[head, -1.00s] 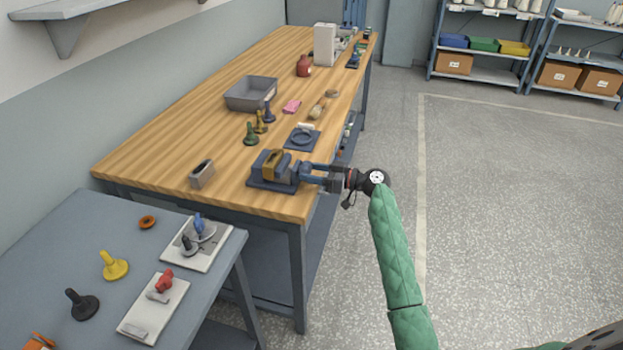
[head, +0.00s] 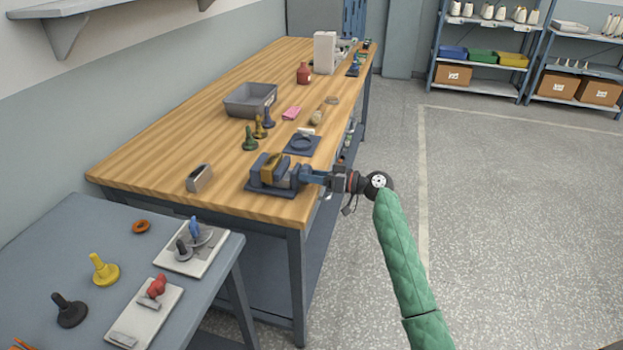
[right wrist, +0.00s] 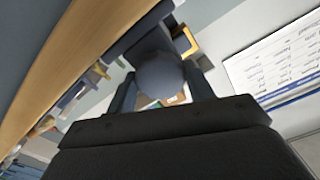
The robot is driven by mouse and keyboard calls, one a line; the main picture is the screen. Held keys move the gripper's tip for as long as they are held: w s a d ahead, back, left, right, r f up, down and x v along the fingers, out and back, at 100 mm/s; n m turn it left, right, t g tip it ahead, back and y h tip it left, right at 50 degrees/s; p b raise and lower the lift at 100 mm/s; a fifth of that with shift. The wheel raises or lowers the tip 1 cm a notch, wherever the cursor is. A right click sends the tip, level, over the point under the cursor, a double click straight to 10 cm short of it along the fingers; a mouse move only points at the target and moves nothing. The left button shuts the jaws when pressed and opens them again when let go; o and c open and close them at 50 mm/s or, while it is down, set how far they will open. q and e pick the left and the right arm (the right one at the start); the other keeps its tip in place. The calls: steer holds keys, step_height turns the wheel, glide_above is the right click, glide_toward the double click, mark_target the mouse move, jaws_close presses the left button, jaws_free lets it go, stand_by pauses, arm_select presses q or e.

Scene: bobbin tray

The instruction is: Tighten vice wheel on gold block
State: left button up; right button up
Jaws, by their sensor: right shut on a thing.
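The blue-grey vice (head: 270,186) stands at the near right corner of the wooden bench, with the gold block (head: 270,167) between its jaws. My right gripper (head: 308,176) reaches in from the right at the vice's right end. In the right wrist view, its two fingers are shut on the round grey vice wheel (right wrist: 160,75), one on each side. The gold block (right wrist: 185,40) shows partly behind the wheel there. In the head view the wheel is mostly hidden by the gripper. My left gripper is not in view.
A ring on a blue plate (head: 302,143) lies just behind the vice, and a small grey holder (head: 200,177) stands to its left. Coloured spindles (head: 250,138) and a grey bin (head: 250,100) are farther back. A grey side table (head: 60,240) stands at the near left.

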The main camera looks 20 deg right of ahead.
steer(key=shift+f+m+b, duration=0.15)
steer(key=shift+m+b, duration=0.15)
steer(key=shift+m, duration=3.3)
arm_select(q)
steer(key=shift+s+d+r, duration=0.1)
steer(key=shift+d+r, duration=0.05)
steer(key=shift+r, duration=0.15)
arm_select(e)
steer(key=shift+m, duration=0.8)
steer(key=o, duration=1)
